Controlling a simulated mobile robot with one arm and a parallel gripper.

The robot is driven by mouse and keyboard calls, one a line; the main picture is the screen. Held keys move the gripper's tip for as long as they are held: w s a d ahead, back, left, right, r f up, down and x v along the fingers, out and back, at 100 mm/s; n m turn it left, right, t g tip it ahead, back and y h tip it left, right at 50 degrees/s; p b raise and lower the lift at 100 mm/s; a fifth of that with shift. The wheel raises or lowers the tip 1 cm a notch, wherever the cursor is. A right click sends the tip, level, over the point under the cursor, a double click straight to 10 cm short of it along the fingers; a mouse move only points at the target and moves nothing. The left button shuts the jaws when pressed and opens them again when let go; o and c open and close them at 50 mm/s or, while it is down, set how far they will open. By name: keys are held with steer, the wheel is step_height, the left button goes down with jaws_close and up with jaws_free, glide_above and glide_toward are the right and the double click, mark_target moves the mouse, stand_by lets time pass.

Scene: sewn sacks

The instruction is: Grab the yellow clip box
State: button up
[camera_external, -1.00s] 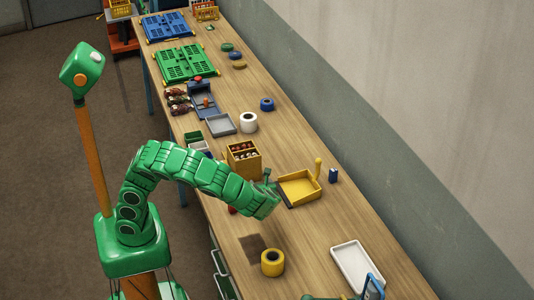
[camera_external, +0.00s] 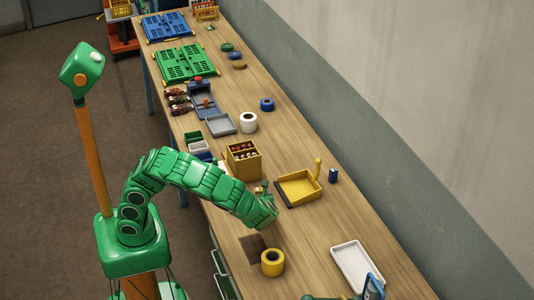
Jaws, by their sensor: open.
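A yellow box (camera_external: 243,167) with an open, divided top stands on the wooden table, just beyond my arm. Small red and white pieces show in its compartments; I take it to be the clip box, though the pieces are too small to tell. My gripper (camera_external: 268,193) is open, over the table on the near right side of the box and apart from it. Its fingers are small and partly hidden by the green wrist.
A yellow dustpan-like tray (camera_external: 298,194) with an upright handle lies close to the right of my gripper. A yellow tape roll (camera_external: 272,263) and a white tray (camera_external: 357,265) are nearer. A white roll (camera_external: 249,122) and grey tray (camera_external: 220,124) lie beyond the box.

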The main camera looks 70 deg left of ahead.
mark_target(258, 193)
steer(key=x, duration=0.3)
steer(key=shift+a+f, duration=0.15)
steer(key=c, duration=1)
steer(key=shift+c, duration=0.2)
